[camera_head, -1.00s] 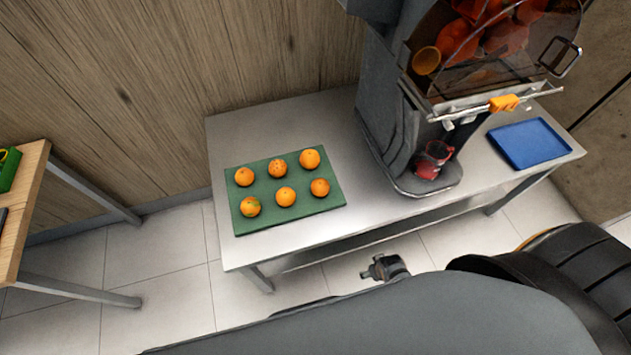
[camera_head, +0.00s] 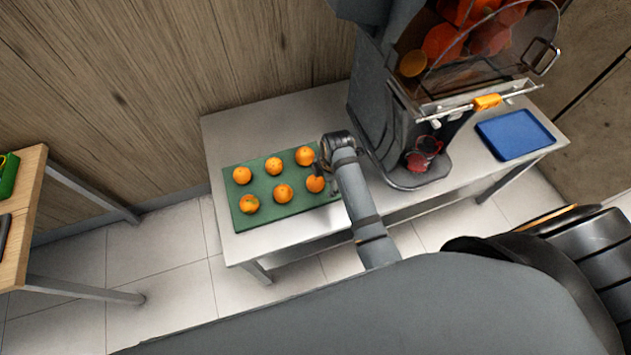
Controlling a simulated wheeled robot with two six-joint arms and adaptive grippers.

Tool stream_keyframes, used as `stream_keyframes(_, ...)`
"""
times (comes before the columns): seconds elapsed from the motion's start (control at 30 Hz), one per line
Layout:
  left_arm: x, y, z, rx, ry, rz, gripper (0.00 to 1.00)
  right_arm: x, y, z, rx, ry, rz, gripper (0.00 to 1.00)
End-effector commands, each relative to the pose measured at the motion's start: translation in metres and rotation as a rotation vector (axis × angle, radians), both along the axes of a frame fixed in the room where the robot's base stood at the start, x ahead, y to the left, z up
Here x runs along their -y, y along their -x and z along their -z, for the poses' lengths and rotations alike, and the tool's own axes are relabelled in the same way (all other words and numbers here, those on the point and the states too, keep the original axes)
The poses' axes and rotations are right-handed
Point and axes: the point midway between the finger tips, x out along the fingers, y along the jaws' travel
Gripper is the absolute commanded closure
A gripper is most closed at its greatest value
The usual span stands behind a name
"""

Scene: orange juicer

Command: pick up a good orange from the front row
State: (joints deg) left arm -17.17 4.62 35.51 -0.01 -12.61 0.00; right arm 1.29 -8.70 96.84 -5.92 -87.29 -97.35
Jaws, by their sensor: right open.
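Several oranges lie in two rows on a green mat (camera_head: 297,204) on the metal table. The front row has a left orange (camera_head: 249,204) with a greenish patch, a middle orange (camera_head: 283,193) and a right orange (camera_head: 315,184). The back row has a left orange (camera_head: 242,175), a middle orange (camera_head: 273,166) with dark specks and a right orange (camera_head: 305,156). My right gripper (camera_head: 322,168) is open at the mat's right edge, close beside the right front orange. Its fingers are small and partly hidden by the arm. My left gripper is out of view.
The juicer (camera_head: 395,125) stands on the metal table (camera_head: 245,130) just right of my right arm. A blue tray (camera_head: 515,135) lies at the table's right end. A wooden table (camera_head: 25,215) is at the far left. The metal surface left of the mat is clear.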

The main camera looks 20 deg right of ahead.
Motion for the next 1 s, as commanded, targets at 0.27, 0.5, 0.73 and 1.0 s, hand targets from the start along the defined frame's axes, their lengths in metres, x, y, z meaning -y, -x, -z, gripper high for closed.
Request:
stream_keyframes(0.27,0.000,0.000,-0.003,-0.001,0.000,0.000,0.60,-0.016,-0.017,-0.025,0.005,0.025,-0.251,0.15)
stream_keyframes(0.5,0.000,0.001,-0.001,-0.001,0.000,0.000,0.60,-0.017,-0.022,0.009,0.003,0.025,-0.250,0.15)
stream_keyframes(0.73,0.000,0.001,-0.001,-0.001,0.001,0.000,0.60,-0.018,-0.026,0.028,0.005,0.025,-0.248,0.15)
stream_keyframes(1.0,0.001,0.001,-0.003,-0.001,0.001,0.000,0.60,-0.010,-0.035,0.058,0.003,0.026,-0.247,0.15)
